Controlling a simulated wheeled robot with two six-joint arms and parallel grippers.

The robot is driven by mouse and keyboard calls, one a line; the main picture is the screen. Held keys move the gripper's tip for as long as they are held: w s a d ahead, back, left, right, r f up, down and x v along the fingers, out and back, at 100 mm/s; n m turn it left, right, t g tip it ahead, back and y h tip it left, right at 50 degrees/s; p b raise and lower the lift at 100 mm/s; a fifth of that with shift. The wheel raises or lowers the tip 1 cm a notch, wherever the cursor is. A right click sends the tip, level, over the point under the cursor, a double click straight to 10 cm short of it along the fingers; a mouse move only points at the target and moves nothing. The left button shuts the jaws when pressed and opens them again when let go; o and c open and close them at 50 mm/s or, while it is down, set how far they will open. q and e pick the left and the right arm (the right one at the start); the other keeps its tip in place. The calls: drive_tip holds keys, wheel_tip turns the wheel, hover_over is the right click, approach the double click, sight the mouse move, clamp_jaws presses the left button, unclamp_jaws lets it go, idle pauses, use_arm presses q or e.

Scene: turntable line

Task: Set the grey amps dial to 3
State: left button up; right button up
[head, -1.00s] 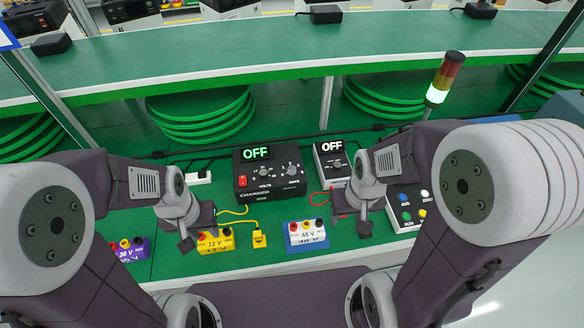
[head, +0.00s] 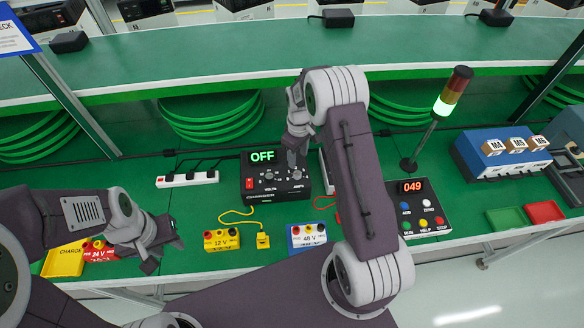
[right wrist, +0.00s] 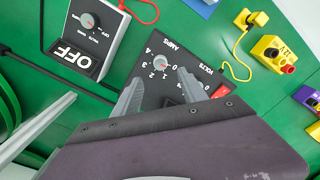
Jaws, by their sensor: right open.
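The black charger (head: 258,196) stands on the green bench, its display reading OFF. Its grey amps dial (right wrist: 160,62) is at the right of its face, beside the volts dial (head: 269,175). The amps scale runs 0 to 4; I cannot tell surely where the pointer is. My right gripper (right wrist: 160,77) is open and empty, its fingers on either side of the amps dial at the near end of the wrist view. Contact is not clear. In the head view this gripper (head: 292,163) comes down over the dial and partly covers it. My left gripper (head: 164,254) is open and empty at the front left.
A second OFF meter (right wrist: 85,40) stands close to the charger, mostly behind my right arm. A button panel (head: 418,212) reads 049. A 12 V battery (head: 220,240), a yellow plug (head: 263,241) and a 48 V battery (head: 308,236) sit in front. A signal tower (head: 446,110) stands right.

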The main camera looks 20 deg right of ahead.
sight(297, 173)
drive_tip(key=shift+s+f, duration=0.15)
drive_tip(key=shift+f, duration=0.3)
drive_tip(key=f, duration=0.2)
drive_tip(key=f+p, duration=0.1)
drive_tip(key=f, duration=0.2)
drive_tip(key=f+p, duration=0.1)
drive_tip(key=f, duration=0.1)
drive_tip(key=shift+w+f, duration=0.25)
drive_tip(key=shift+f, duration=0.05)
drive_tip(key=shift+s+f, duration=0.1)
drive_tip(key=shift+f, duration=0.15)
drive_tip(key=shift+c, duration=0.3)
clamp_jaws()
